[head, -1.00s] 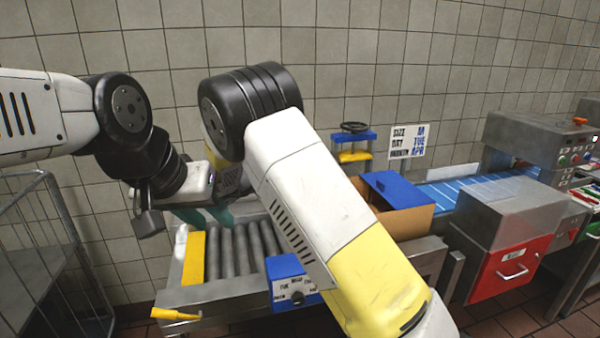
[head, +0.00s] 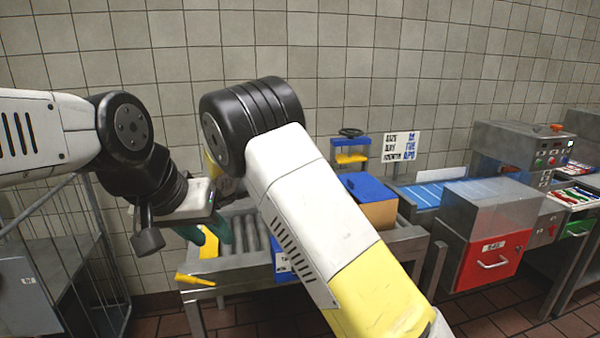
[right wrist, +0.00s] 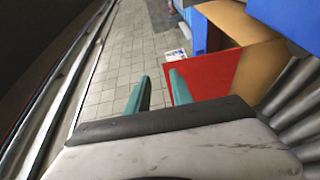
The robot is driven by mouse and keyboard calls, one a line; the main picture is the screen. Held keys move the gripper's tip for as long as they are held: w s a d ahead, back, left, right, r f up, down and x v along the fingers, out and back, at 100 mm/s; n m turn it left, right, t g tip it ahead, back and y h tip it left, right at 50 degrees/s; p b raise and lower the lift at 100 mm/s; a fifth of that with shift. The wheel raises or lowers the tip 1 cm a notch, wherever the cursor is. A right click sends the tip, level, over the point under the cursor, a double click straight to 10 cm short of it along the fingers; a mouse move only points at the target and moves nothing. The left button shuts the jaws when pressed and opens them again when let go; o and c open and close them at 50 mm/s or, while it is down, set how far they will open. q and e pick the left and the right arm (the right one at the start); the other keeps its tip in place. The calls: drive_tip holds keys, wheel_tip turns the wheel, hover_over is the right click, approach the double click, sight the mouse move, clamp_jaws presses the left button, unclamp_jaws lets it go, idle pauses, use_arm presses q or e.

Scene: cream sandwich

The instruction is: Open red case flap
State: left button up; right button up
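In the right wrist view, a red flap (right wrist: 205,75) hangs out from a tan cardboard case (right wrist: 245,30) with a blue flap (right wrist: 290,20). My right gripper (right wrist: 158,92) is open and empty there; its right teal finger overlaps the red flap's edge in the picture. I cannot tell whether they touch. In the head view my right arm hides the right gripper and the red flap. A cardboard box with a blue top (head: 365,187) shows right of that arm. My left gripper (head: 206,236) points down by the roller table, its teal fingers apart and nothing visible between them.
The roller table (head: 240,232) has a yellow handle (head: 195,280) at its front. A blue device with a sign (head: 283,260) is partly behind my right arm. A red drawer (head: 495,260) stands at right, a wire cart (head: 95,250) at left. Tiled floor lies below.

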drive_tip(key=shift+s, duration=0.45)
drive_tip(key=shift+c, duration=0.5)
